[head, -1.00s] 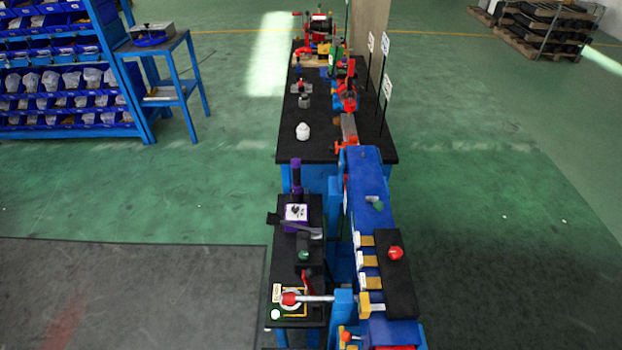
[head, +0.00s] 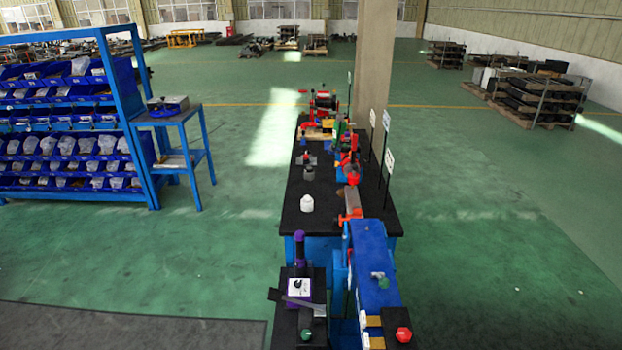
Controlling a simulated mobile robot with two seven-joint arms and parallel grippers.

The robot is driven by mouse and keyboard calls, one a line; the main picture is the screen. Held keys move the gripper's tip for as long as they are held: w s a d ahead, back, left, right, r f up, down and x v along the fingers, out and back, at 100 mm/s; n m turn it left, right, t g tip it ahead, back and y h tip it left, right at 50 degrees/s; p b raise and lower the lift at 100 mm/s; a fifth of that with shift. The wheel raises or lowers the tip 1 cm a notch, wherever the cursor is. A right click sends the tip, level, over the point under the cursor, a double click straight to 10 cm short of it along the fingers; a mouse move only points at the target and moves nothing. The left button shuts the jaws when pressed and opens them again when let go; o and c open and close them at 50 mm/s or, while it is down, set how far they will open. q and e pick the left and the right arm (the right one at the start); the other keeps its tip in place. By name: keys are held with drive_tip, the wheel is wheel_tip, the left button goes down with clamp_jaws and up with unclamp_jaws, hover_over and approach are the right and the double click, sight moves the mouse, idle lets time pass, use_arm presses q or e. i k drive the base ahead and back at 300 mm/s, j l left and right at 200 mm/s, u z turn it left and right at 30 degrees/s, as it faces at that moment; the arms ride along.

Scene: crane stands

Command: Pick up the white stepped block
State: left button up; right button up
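The white stepped block (head: 306,203) is small and stands upright near the front left of the black-topped table (head: 324,221) in the head view. It looks narrower at its top, and its steps are too small to make out clearly. Nothing touches it. Neither of my grippers shows in the head view.
A grey block (head: 308,173) and red and blue tools (head: 348,160) are farther back on the table. A blue machine (head: 371,262) and a purple-handled device (head: 299,250) are in front. Blue bin shelves (head: 65,125) and a blue stand (head: 177,140) are left. Green floor is free on both sides.

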sight(307, 203)
drive_tip(key=i+j+z, duration=0.2)
drive_tip(key=i, duration=0.25)
drive_tip(key=i+j+z, duration=0.45)
drive_tip(key=i+j, duration=0.2)
drive_tip(key=i+j+z, duration=0.2)
drive_tip(key=i+j, duration=0.25)
drive_tip(key=i+j+z, duration=0.25)
drive_tip(key=j, duration=0.25)
drive_tip(key=i+j+z, duration=0.2)
drive_tip(key=i+j, duration=0.2)
drive_tip(key=i+j+z, duration=0.2)
drive_tip(key=j, duration=0.5)
drive_tip(key=i+j+z, duration=0.25)
drive_tip(key=j, duration=0.35)
